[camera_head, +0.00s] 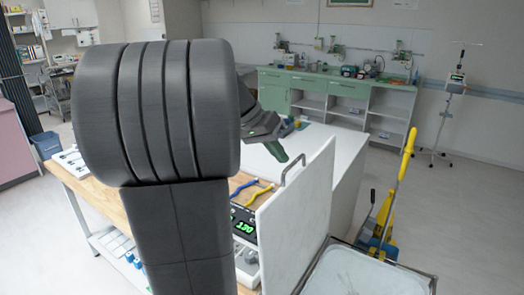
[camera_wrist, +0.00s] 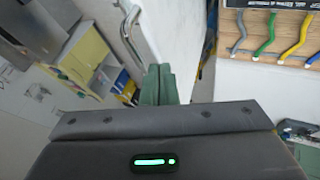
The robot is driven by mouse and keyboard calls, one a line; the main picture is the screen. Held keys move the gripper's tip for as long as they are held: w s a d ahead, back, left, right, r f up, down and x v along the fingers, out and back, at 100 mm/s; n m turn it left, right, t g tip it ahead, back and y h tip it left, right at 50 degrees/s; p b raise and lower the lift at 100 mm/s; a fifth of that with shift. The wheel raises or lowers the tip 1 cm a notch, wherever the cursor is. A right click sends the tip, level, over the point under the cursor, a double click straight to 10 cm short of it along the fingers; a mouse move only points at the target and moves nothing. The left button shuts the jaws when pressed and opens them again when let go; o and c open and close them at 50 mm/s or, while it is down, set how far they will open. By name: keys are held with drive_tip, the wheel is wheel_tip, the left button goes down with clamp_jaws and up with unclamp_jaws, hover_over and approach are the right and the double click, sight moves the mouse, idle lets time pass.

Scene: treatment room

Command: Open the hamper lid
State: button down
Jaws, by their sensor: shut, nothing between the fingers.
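The hamper lid (camera_head: 300,222) is a pale flat panel standing nearly upright, leaning a little, along the left side of the hamper. Its bent metal handle (camera_head: 292,168) sits by the upper edge. The handle also shows in the wrist view (camera_wrist: 130,32), beside the lid's white face (camera_wrist: 168,38). The hamper's rim (camera_head: 408,268) shows at the bottom, with a pale interior; its lower part is out of frame. My gripper (camera_head: 277,151) has green fingers, shut and empty, just left of the handle's top. In the wrist view the closed fingers (camera_wrist: 158,84) point toward the lid; contact cannot be told.
A wooden-topped table (camera_head: 92,188) stands left of the lid, with a green-lit scale (camera_head: 244,227) and coloured-handled tools (camera_head: 258,192). A yellow mop bucket (camera_head: 380,222) stands right, behind the hamper. Open floor lies farther right.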

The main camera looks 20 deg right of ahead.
drive_tip(key=shift+s+d, duration=0.2)
drive_tip(key=shift+s, duration=0.1)
drive_tip(key=shift+f, duration=0.1)
drive_tip(key=shift+d, duration=0.1)
drive_tip(key=s+d+t+y+b, duration=0.1)
drive_tip(key=s+d, duration=0.5)
drive_tip(key=shift+s+r+y, duration=0.25)
drive_tip(key=shift+s+y, duration=0.05)
drive_tip(key=shift+s, duration=0.1)
drive_tip(key=shift+r, duration=0.1)
